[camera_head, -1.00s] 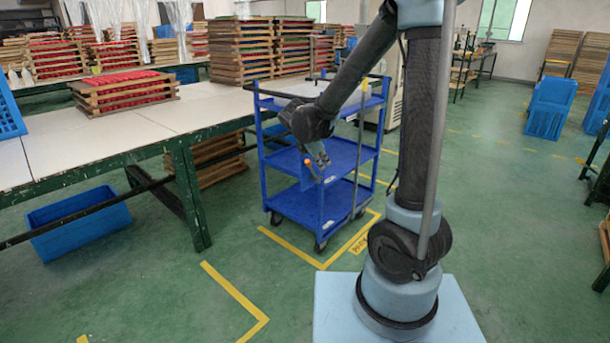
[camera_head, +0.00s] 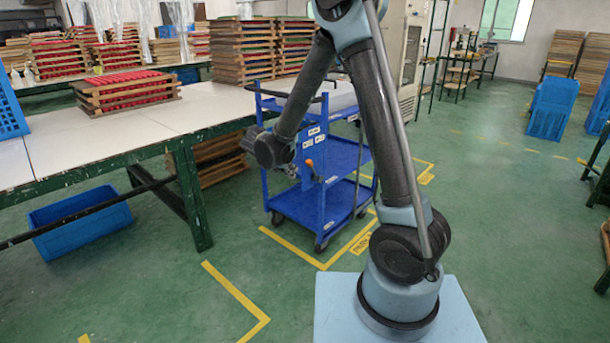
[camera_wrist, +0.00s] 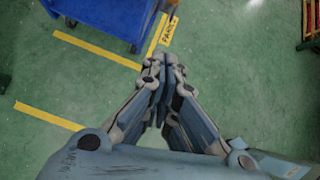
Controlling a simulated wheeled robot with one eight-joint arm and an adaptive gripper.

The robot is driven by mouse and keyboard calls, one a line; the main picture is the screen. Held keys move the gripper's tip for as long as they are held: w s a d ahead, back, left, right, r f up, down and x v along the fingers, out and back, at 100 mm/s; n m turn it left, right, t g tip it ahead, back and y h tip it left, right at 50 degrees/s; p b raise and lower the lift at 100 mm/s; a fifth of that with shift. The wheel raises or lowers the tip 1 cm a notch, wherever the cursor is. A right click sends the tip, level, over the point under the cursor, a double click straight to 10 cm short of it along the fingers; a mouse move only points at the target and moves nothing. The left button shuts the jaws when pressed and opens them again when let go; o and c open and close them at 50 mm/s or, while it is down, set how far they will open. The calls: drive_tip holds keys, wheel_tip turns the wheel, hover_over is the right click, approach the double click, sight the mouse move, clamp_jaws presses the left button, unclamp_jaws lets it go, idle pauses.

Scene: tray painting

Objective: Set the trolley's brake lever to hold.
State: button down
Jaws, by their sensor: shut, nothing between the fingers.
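The blue trolley (camera_head: 338,205) stands beside the long table in the head view. A small panel with white labels is on its near end. The brake lever (camera_head: 310,164) shows there as a small orange handle; its exact setting is too small to read. My gripper (camera_head: 290,169) is small and partly hidden in the head view, just left of the lever and apart from it as far as I can tell. In the wrist view my gripper (camera_wrist: 162,66) has its fingers together and empty, above the green floor. A blue corner of the trolley (camera_wrist: 105,15) shows at the top; the lever is not visible there.
The long white-topped table (camera_head: 110,135) with green legs is to the left, with a blue bin (camera_head: 80,225) under it. Stacked wooden trays (camera_head: 242,50) stand behind the trolley. Yellow lines (camera_head: 235,290) mark the floor.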

sight(310, 166)
drive_tip(key=w+d+f, duration=0.1)
drive_tip(key=w+f, duration=0.1)
drive_tip(key=w+d+f, duration=0.1)
drive_tip(key=w+d, duration=0.1)
drive_tip(key=w, duration=0.1)
drive_tip(key=w+d+f, duration=0.2)
drive_tip(key=w, duration=0.1)
drive_tip(key=shift+w+f, duration=0.1)
drive_tip(key=shift+f, duration=0.25)
drive_tip(key=shift+w+d+r, duration=0.15)
drive_tip(key=shift+w+r, duration=0.1)
drive_tip(key=shift+w, duration=0.1)
drive_tip(key=shift+w+d+r, duration=0.7)
drive_tip(key=shift+w+r, duration=0.15)
drive_tip(key=shift+r, duration=0.2)
